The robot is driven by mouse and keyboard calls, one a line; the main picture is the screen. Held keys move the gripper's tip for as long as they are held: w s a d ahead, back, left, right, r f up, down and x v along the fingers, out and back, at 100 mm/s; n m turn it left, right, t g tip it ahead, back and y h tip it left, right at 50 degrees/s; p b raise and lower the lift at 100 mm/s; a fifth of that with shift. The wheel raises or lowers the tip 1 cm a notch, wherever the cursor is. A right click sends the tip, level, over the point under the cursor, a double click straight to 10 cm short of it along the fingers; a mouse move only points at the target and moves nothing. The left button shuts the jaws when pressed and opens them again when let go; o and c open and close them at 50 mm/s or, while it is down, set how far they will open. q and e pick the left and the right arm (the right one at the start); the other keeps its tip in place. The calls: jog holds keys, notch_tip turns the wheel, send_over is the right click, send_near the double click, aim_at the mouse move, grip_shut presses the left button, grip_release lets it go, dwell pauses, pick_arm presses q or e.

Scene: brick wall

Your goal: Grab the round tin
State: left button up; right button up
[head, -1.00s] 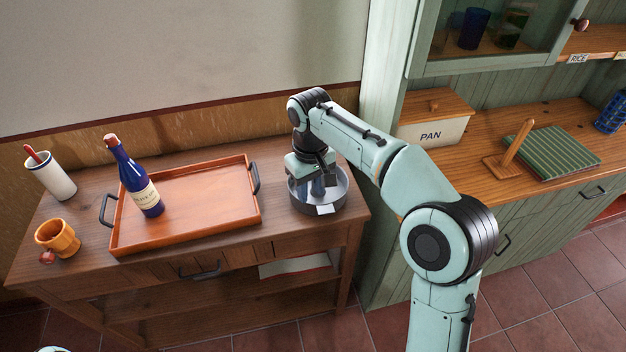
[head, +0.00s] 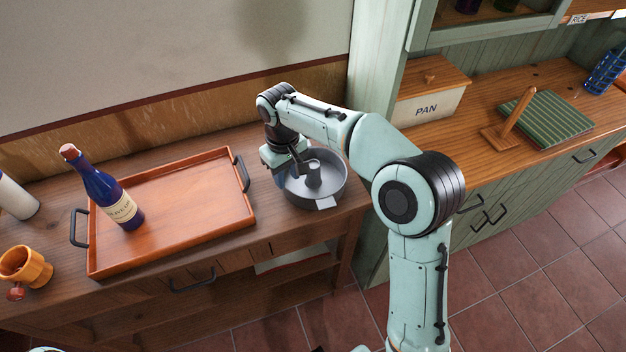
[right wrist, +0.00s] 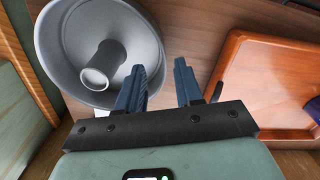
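The round tin (head: 338,187) is a grey, open pan with a tube in its middle and a pale tab at its front. It stands on the right end of the brown wooden table. My right gripper (head: 281,178) is at the tin's left side, pointing down, with an arm link partly covering it. In the right wrist view the tin (right wrist: 72,42) is at upper left. The right gripper (right wrist: 158,80) is open there, with bare wood showing between its fingers. One finger overlaps the tin's rim in the picture; I cannot tell whether it touches. My left gripper is not in view.
An orange tray (head: 185,228) with black handles lies left of the tin, holding a blue bottle (head: 112,200). An orange mug (head: 25,267) and a white cup (head: 14,198) stand further left. A green cabinet (head: 372,85) rises close on the right.

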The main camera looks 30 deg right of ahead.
aim_at(288, 189)
jog(key=shift+s+a+f+b, duration=0.1)
jog(key=shift+s+f+b, duration=0.1)
jog(key=shift+f, duration=1.15)
jog(key=shift+s+a+f+b, duration=0.1)
jog(key=shift+f+b, duration=0.05)
jog(key=shift+f, duration=1.15)
grip_shut()
